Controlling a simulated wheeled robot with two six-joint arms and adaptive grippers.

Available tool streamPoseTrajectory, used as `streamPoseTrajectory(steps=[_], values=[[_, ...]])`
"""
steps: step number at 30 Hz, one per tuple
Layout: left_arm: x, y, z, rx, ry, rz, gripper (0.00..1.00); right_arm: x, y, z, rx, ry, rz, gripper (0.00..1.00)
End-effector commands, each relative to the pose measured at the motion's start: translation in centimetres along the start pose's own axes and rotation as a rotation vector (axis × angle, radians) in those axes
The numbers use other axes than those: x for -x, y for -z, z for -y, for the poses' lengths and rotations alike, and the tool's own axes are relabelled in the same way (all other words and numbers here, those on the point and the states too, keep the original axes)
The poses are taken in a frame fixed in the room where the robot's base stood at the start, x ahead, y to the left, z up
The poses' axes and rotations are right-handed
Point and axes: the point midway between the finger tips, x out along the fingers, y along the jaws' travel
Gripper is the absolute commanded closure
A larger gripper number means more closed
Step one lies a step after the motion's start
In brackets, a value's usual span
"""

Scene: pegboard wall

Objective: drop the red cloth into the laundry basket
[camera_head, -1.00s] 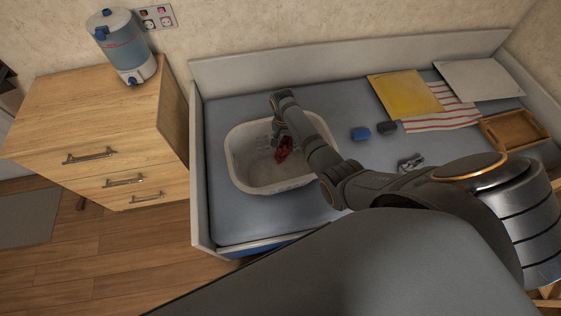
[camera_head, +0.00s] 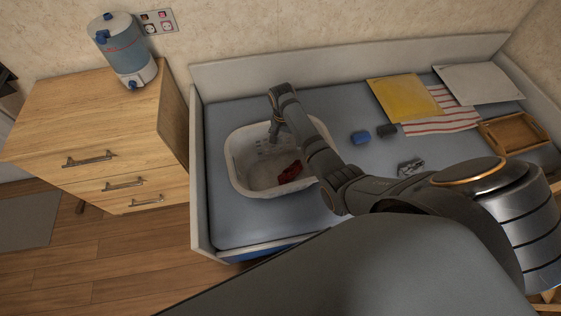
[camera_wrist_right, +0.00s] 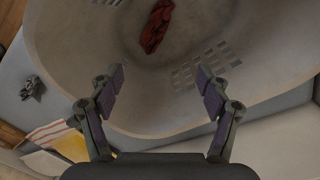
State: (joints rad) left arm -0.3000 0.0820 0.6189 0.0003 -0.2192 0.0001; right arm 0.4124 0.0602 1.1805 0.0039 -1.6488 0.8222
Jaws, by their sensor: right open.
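The white laundry basket (camera_head: 240,150) stands on the grey-blue bed surface, toward its left end. The red cloth (camera_head: 290,172) lies crumpled inside it, against the basket floor on the right side. The right wrist view also shows the red cloth (camera_wrist_right: 156,26) inside the basket (camera_wrist_right: 75,45). My right gripper (camera_wrist_right: 158,84) is open, with nothing between its fingers. It hangs over the far part of the basket in the head view (camera_head: 274,136), apart from the cloth. My left gripper is not in view.
A yellow folder (camera_head: 405,95), striped cloth (camera_head: 440,122) and wooden tray (camera_head: 512,132) lie farther right. A wooden drawer cabinet (camera_head: 95,125) stands at left.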

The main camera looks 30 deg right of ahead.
Motion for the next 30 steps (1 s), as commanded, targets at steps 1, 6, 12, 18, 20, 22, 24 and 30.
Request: streamPoseTrajectory(steps=[1, 6, 12, 18, 20, 22, 24, 30], values=[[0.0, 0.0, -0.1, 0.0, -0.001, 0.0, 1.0, 1.4, 0.1, 0.1, 0.0, 0.004, -0.003, 0.23], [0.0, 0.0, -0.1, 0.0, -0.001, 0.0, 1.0, 5.3, 0.1, 0.0, 0.0, 0.002, -0.002, 0.23], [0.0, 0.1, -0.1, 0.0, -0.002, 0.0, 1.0, 8.0, 0.0, 0.0, 0.0, 0.001, -0.001, 0.23], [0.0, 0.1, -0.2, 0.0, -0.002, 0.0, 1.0, 8.4, 0.0, 0.0, 0.0, -0.001, 0.0, 0.23], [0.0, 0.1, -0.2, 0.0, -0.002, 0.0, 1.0, 8.4, 0.0, 0.0, 0.0, 0.0, 0.0, 0.23], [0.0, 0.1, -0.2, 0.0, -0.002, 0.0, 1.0, 8.4, 0.0, 0.0, 0.0, 0.0, 0.0, 0.23], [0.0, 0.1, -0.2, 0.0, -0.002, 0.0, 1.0, 8.4, 0.0, 0.0, 0.0, 0.0, 0.0, 0.23], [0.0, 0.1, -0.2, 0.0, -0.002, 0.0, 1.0, 8.4, 0.0, 0.0, 0.0, 0.0, 0.0, 0.23]])
